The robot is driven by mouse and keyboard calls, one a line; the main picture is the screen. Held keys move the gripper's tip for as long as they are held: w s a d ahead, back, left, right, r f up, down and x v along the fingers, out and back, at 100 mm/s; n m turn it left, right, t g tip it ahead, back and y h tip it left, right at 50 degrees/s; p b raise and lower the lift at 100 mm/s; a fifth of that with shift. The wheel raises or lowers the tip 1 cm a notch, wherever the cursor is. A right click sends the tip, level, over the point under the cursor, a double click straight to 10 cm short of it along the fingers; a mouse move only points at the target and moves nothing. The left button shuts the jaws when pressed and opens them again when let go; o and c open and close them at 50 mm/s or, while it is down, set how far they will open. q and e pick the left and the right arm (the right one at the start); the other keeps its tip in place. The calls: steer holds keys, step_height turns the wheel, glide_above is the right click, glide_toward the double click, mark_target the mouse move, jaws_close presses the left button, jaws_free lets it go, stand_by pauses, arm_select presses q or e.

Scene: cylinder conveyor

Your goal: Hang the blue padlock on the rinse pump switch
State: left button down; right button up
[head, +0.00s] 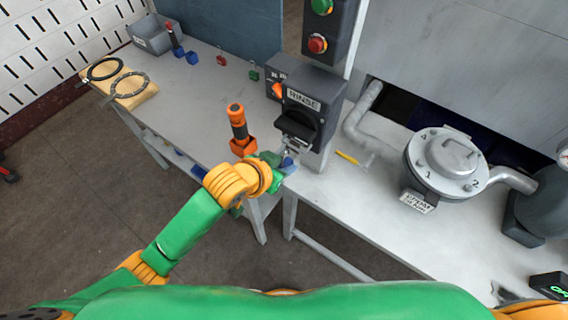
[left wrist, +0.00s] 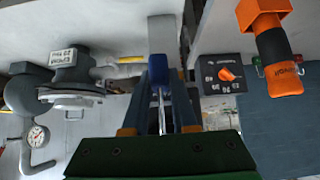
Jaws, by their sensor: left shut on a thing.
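The rinse pump switch is a dark box labelled RINSE (head: 308,108) with a black handle, mounted on a grey post in the head view. My left gripper (head: 282,164) is just below it, shut on the blue padlock (head: 289,163). In the left wrist view the blue padlock (left wrist: 158,72) sits between the fingers, with its metal shackle (left wrist: 162,112) showing. In the head view the shackle is close under the switch; I cannot tell whether they touch. My right gripper is not in view.
A box with an orange knob (head: 276,88) is behind. A round metal vessel (head: 446,160) and pipes stand on the right. A yellow pen-like thing (head: 347,158) lies right of the post.

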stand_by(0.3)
arm_select(q)
steer(key=shift+w+d, duration=0.6)
steer(key=shift+w, duration=0.25)
steer(key=shift+w+d, duration=0.6)
steer(key=shift+w, duration=0.2)
steer(key=shift+f, duration=0.1)
step_height(320, 180, down, 3)
steer(key=shift+r+b, duration=0.15)
steer(key=shift+b, duration=0.75)
steer(key=c, duration=0.6)
jaws_free()
